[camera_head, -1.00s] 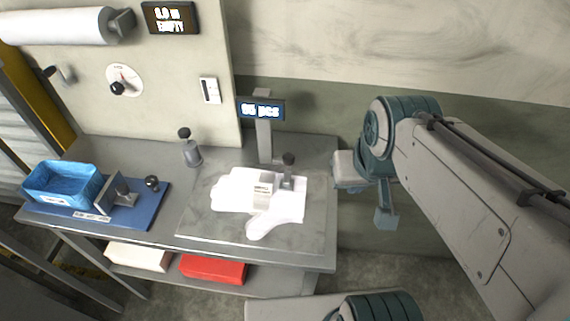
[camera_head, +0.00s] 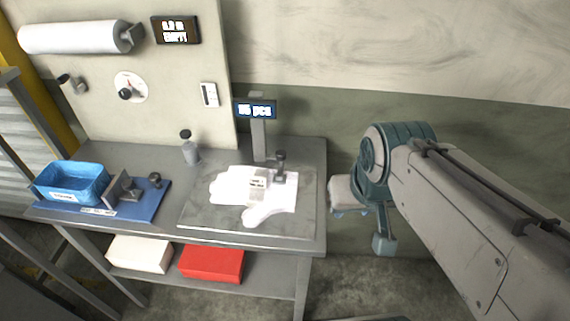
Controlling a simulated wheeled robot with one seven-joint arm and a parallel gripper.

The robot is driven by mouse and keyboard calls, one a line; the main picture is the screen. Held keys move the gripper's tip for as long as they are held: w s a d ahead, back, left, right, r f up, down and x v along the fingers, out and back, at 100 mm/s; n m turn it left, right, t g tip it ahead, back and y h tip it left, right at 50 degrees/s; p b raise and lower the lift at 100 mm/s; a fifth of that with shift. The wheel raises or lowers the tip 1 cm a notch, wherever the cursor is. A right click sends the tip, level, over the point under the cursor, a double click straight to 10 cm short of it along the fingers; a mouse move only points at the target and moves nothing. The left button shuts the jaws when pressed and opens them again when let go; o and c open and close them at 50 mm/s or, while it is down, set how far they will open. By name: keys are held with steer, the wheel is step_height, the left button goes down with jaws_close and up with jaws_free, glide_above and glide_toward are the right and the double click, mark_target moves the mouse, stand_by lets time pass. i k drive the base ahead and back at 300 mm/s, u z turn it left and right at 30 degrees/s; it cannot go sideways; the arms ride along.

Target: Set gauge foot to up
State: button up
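The gauge stands at the back of the grey table, with a grey post (camera_head: 259,142) and a display (camera_head: 256,110) whose number is blurred before "pcs". The gauge foot (camera_head: 280,168), a small grey piece with a dark knob on top, is in front of the post, at the white gloves (camera_head: 240,187). I cannot tell whether it touches them. My gripper (camera_head: 383,243) hangs off the right edge of the table, well apart from the foot. Its fingers are too unclear to show whether they are open or shut.
A dark-knobbed bottle-like piece (camera_head: 190,148) stands left of the gauge. A blue tray (camera_head: 72,184) and a blue board (camera_head: 140,208) are at the left. White (camera_head: 139,254) and red (camera_head: 212,264) boxes lie on the lower shelf. A wall panel (camera_head: 180,85) rises behind.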

mark_target(280, 156)
steer(key=u, duration=0.05)
steer(key=k, duration=0.15)
steer(key=u, duration=3.45)
steer(key=k, duration=0.9)
steer(key=z, duration=1.5)
steer(key=i, duration=0.5)
steer(key=z, duration=0.1)
